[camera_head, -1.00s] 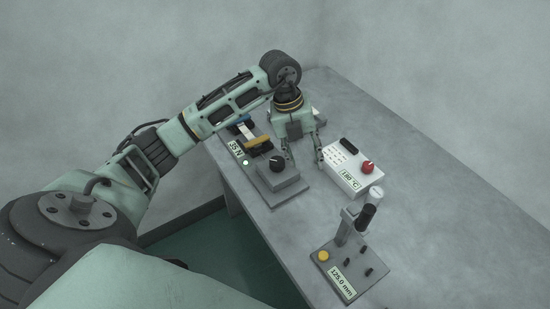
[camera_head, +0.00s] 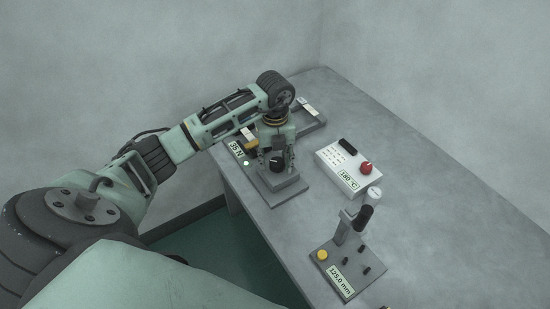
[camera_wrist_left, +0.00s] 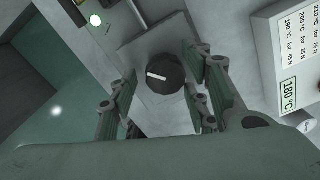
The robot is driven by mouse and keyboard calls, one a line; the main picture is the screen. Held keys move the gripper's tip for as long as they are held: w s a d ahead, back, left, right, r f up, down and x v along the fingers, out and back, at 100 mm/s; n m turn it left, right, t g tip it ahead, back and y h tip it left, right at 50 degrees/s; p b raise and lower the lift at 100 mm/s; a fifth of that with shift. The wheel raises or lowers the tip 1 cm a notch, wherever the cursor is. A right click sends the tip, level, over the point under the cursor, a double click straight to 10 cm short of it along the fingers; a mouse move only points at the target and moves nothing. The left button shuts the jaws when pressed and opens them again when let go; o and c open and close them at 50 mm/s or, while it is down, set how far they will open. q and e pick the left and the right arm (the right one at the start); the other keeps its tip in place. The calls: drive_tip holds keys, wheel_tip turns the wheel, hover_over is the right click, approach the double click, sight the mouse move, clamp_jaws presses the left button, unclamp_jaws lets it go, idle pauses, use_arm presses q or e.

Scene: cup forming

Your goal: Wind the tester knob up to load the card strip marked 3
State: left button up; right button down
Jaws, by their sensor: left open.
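The tester is a grey unit with a grey block (camera_head: 284,189), a black knob (camera_head: 277,163) and a display reading 35 N (camera_head: 237,149). The knob (camera_wrist_left: 165,74) has a white pointer line in the left wrist view. My left gripper (camera_head: 276,158) is over the knob, pointing down. In the left wrist view its open fingers (camera_wrist_left: 166,100) stand on either side of the knob, with gaps visible; I cannot tell any contact. No card strip with a readable 3 shows. My right gripper is not in view.
A white box (camera_head: 350,166) with a red knob (camera_head: 366,168) reads 180 °C and carries printed lines. A stand (camera_head: 345,270) with a yellow button reads 125.0 mm. A grey tray (camera_head: 312,122) with a pale piece lies behind my gripper. The table's right side is clear.

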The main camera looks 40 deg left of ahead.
use_arm(q)
drive_tip(key=shift+c, duration=0.2)
drive_tip(key=c, duration=1)
drive_tip(key=shift+f+m+b, duration=0.1)
drive_tip(key=shift+m+b, duration=0.45)
drive_tip(key=shift+m, duration=0.05)
drive_tip(key=m+b, duration=0.3)
drive_tip(key=m, duration=0.1)
drive_tip(key=shift+w+a, duration=0.15)
drive_tip(key=m+b, duration=0.1)
drive_tip(key=m, duration=0.1)
drive_tip(key=shift+m, duration=0.4)
drive_tip(key=shift+w+m+b, duration=0.1)
drive_tip(key=shift+m+b, duration=0.85)
drive_tip(key=shift+m, duration=0.55)
